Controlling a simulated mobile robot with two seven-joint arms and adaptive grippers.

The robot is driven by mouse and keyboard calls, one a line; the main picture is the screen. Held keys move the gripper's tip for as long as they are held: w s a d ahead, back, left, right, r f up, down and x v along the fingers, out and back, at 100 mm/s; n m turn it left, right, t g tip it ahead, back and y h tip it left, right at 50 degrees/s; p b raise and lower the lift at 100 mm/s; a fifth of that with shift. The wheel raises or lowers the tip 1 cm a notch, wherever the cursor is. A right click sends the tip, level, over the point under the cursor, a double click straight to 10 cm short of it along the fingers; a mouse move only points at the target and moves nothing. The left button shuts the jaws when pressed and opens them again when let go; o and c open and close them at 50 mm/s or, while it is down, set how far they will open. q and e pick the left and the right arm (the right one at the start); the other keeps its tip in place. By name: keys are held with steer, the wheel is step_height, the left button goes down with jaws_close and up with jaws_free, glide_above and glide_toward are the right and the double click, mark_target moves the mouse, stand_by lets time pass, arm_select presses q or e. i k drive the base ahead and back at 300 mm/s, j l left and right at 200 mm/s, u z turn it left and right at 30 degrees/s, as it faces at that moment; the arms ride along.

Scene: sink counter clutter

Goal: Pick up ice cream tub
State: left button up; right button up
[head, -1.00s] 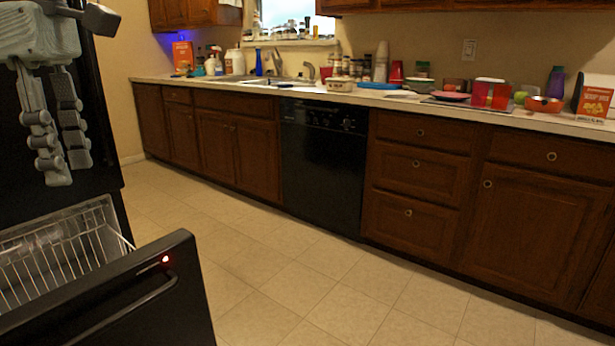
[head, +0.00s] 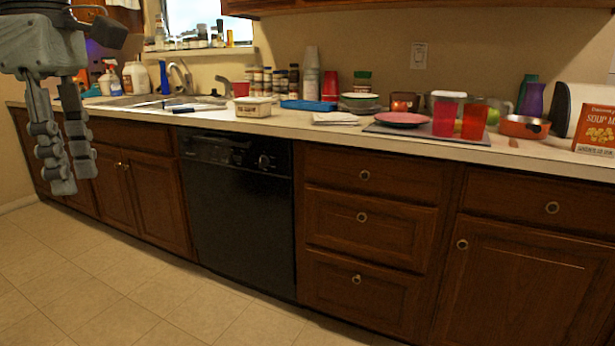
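A small white tub with printing on its side (head: 254,107), which looks like the ice cream tub, stands near the front edge of the counter (head: 290,122), right of the sink and above the black dishwasher. My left gripper (head: 74,180) hangs at the left of the head view with its fingers pointing down. Its fingers are apart with nothing between them. It is well left of the tub and not touching it. My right gripper is out of view.
A blue tray (head: 308,105) and a folded white cloth (head: 336,118) lie right of the tub. Further right are a pink plate (head: 402,119), red cups (head: 445,115) and a soup box (head: 596,128). The sink (head: 150,101) is to the left. The floor (head: 110,290) in front is clear.

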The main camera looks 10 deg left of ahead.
mark_target(255, 108)
steer(key=i+j, duration=0.2)
steer(key=i, duration=0.3)
steer(key=i+j+u, duration=0.15)
steer(key=i, duration=0.3)
steer(key=i+j, duration=0.15)
steer(key=i, duration=0.35)
steer(key=i+j+z, duration=0.75)
steer(key=j, duration=0.2)
steer(key=j+z, duration=0.25)
steer(key=i+j+z, duration=0.25)
steer(key=j, duration=0.3)
steer(key=k, duration=0.1)
